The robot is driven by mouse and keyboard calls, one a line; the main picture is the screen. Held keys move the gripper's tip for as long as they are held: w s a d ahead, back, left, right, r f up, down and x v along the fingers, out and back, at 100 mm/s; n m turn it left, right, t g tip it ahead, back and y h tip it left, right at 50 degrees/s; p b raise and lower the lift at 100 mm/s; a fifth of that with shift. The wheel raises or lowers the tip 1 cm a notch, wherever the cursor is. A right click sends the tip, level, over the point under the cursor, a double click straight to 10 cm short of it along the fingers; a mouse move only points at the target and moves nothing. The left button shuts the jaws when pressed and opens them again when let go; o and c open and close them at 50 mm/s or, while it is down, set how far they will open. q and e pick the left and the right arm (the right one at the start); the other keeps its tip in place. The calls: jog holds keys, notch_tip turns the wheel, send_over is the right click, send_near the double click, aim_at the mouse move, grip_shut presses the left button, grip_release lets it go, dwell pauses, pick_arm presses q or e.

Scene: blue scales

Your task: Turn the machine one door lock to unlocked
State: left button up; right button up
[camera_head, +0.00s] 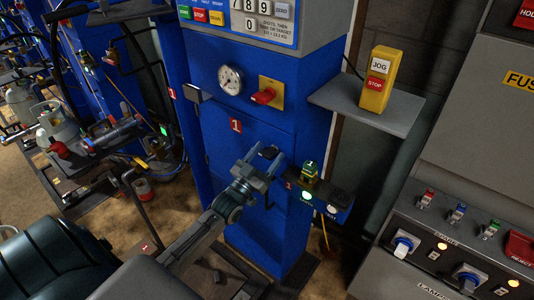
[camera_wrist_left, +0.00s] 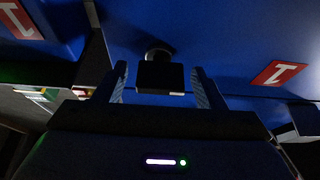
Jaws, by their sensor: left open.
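The machine one door lock (camera_head: 268,152) is a small dark knob on the blue cabinet door (camera_head: 222,150), below and right of a red "1" label. In the left wrist view the lock (camera_wrist_left: 160,76) is a black block on a round base, between my two fingers. My left gripper (camera_head: 264,161) is open, with a finger on each side of the lock. A gap shows between the block and each finger in the wrist view (camera_wrist_left: 159,88). Whether the fingertips touch the door is hard to tell. My right gripper is not in view.
A dial gauge (camera_head: 230,80) and a red knob on a yellow plate (camera_head: 267,94) sit above. A small shelf with a green-yellow device (camera_head: 309,172) and lit button is close right of my gripper. A yellow jog/stop box (camera_head: 379,80) stands on a grey shelf (camera_head: 400,118).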

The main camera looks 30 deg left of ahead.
pick_arm(q)
jog(key=shift+w, duration=0.15)
jog(key=shift+c, duration=0.2)
jog(key=c, duration=0.9)
jog(key=shift+c, duration=0.2)
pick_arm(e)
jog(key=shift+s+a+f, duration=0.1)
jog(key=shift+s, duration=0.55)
